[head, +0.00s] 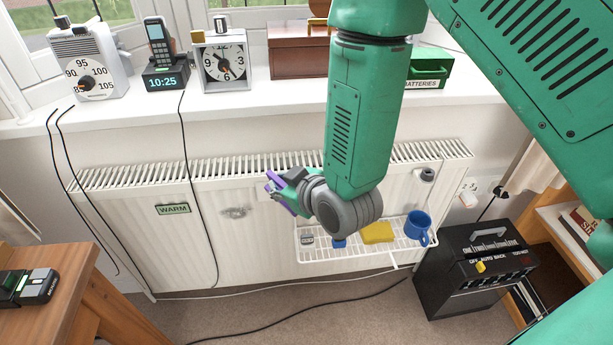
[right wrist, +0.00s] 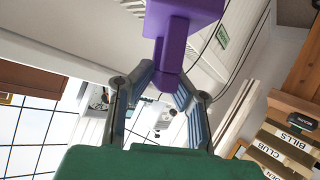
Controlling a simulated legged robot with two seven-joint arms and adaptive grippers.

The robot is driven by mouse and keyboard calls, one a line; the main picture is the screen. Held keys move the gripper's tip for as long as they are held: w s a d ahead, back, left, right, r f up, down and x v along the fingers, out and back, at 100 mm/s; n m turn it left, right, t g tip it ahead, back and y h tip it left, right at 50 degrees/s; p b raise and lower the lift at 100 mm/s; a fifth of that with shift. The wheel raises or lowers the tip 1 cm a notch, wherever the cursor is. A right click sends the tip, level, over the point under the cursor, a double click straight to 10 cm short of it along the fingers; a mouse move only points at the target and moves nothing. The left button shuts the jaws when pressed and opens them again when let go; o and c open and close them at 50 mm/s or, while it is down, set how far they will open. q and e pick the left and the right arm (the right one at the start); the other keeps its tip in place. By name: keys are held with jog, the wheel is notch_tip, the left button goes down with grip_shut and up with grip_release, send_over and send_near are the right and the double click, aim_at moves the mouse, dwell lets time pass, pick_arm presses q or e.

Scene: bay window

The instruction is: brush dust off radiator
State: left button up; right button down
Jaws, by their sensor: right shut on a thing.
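The white radiator (head: 130,205) stands below the window sill, with a slotted top and a green WARM label (head: 173,209). A grey smudge (head: 235,212) shows on its front panel; it looks like dust. My right gripper (head: 279,190) is in front of the radiator, right of the smudge, shut on a purple tool (head: 284,206). In the right wrist view the tool's narrow neck (right wrist: 167,77) sits between the fingers and its wide block (right wrist: 185,20) extends beyond them. Any bristles are hidden, and I cannot tell whether the tool touches the radiator. My left gripper is not in view.
The sill holds a radio (head: 90,65), phone (head: 160,50), clock (head: 222,62), wooden box (head: 298,50) and green battery box (head: 431,68). A wire rack (head: 310,257) holds a yellow sponge (head: 378,233) and blue mug (head: 418,228). Cables hang across the radiator.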

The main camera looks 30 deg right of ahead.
jog(key=w+a+f+n+t+y+b, duration=0.1)
jog(key=a+f+n+y+b, duration=0.4)
jog(key=a+f+n+b, duration=0.6)
jog(key=w+a+f+n+y+b, duration=0.1)
jog(key=a+f+n+y+b, duration=0.4)
jog(key=a+f+n+b, duration=0.5)
jog(key=w+d+f, duration=0.2)
jog(key=w+d, duration=0.3)
jog(key=shift+w+f+m+p, duration=0.15)
jog(key=shift+w+m+p, duration=0.1)
jog(key=shift+m+p, duration=0.15)
jog(key=shift+a, duration=0.15)
jog(key=shift+d, duration=0.25)
